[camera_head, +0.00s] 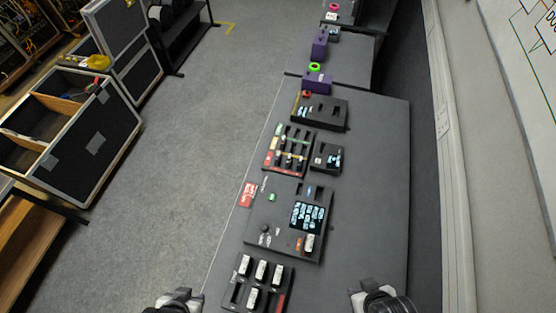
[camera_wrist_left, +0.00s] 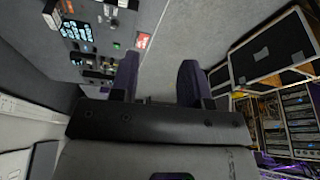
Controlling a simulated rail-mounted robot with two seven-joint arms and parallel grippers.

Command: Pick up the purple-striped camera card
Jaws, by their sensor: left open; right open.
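I cannot pick out a purple stripe on any card at this size. Several small pale cards stand in a black tray (camera_head: 232,297) at the near end of the long dark table. Another pale card (camera_head: 309,242) sits at the corner of a black console with a lit screen (camera_head: 308,216). My left gripper (camera_head: 182,296) is at the bottom edge, left of the tray and apart from it. In the left wrist view its fingers (camera_wrist_left: 160,80) are spread with nothing between them. My right gripper (camera_head: 368,292) is open at the bottom right, partly cut off by the frame.
A rack with coloured strips (camera_head: 289,151), a small black box (camera_head: 327,157) and a black holder (camera_head: 320,111) lie farther along the table (camera_head: 373,190). Purple blocks (camera_head: 317,82) stand beyond. The table's right side is clear. Open flight cases (camera_head: 85,140) stand on the floor at left.

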